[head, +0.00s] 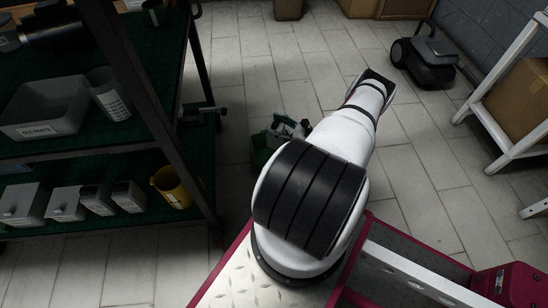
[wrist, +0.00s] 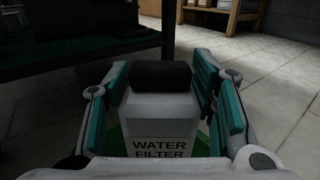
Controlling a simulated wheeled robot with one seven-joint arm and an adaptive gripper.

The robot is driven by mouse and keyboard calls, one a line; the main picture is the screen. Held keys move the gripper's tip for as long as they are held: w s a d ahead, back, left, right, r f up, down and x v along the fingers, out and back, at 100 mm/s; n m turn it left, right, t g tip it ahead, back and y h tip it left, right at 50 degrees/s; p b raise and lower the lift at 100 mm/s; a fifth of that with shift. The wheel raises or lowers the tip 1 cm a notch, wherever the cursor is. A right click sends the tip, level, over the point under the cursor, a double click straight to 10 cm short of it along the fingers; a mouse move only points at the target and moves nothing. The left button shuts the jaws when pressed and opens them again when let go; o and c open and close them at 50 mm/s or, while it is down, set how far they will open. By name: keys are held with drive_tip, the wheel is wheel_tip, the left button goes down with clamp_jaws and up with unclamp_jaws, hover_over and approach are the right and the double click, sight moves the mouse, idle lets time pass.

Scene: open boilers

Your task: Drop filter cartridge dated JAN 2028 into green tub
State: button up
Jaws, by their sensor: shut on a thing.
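My gripper (wrist: 162,95) is shut on a filter cartridge (wrist: 158,110), a grey box with a black top and a label reading WATER FILTER. The teal-padded fingers lie along its left and right sides. No date is legible in the wrist view. In the head view my gripper (head: 287,128) shows small beside my white arm, low past the rack's right side. A green tub (head: 261,150) shows on the floor there, partly hidden by my arm and gripper.
A dark rack (head: 150,95) with green shelves stands at left. It holds a grey OLD PARTS tray (head: 45,110), a grey beaker (head: 110,95), several grey boxes (head: 66,203) and a yellow jug (head: 171,187). A white rack (head: 500,120) stands at right. Tiled floor between is mostly clear.

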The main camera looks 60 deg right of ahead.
drive_tip(key=shift+r, duration=0.1)
drive_tip(key=o, duration=1.7)
drive_tip(key=shift+s, duration=0.1)
drive_tip(key=s+d, duration=0.1)
drive_tip(key=s, duration=1)
drive_tip(key=shift+s+d, duration=0.2)
drive_tip(key=shift+s, duration=0.2)
